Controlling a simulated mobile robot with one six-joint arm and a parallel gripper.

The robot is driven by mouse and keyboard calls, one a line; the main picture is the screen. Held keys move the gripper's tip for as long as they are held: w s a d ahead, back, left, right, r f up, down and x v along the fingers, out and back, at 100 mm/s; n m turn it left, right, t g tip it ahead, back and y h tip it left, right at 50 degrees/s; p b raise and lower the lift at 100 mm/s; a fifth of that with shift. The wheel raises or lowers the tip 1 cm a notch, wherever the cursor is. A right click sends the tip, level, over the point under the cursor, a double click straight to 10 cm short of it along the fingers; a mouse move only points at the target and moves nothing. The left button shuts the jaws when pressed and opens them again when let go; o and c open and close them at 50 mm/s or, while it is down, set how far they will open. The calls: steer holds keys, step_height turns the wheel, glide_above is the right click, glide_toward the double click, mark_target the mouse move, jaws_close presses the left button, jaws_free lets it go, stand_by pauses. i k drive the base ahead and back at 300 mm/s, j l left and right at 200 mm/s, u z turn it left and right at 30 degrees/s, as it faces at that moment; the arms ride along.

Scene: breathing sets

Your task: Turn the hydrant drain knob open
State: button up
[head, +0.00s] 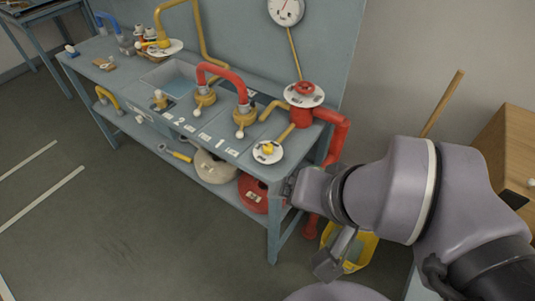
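The hydrant (301,116) is a red pipe assembly at the right end of the blue bench. A red round knob (304,88) sits on a white disc on its top. A small yellow knob (268,149) sits on another white disc at the bench's front right corner, with a yellow pipe running from it towards the hydrant. I cannot read which is labelled as the drain. My arm comes in from the right. My gripper (289,187) is at its end, near the bench's right end, below and right of the yellow knob and apart from it. Its fingers are not clear.
The bench (183,133) also carries a sink (175,78), a red hose (226,73), yellow fittings and a gauge (286,10) above. Hose reels (252,193) lie on the lower shelf. A yellow bucket (361,253) stands behind my arm. Floor at left is clear.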

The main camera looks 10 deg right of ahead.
mark_target(269, 148)
steer(key=i+j+z, duration=0.2)
steer(key=i+j, duration=0.35)
steer(key=i, duration=0.2)
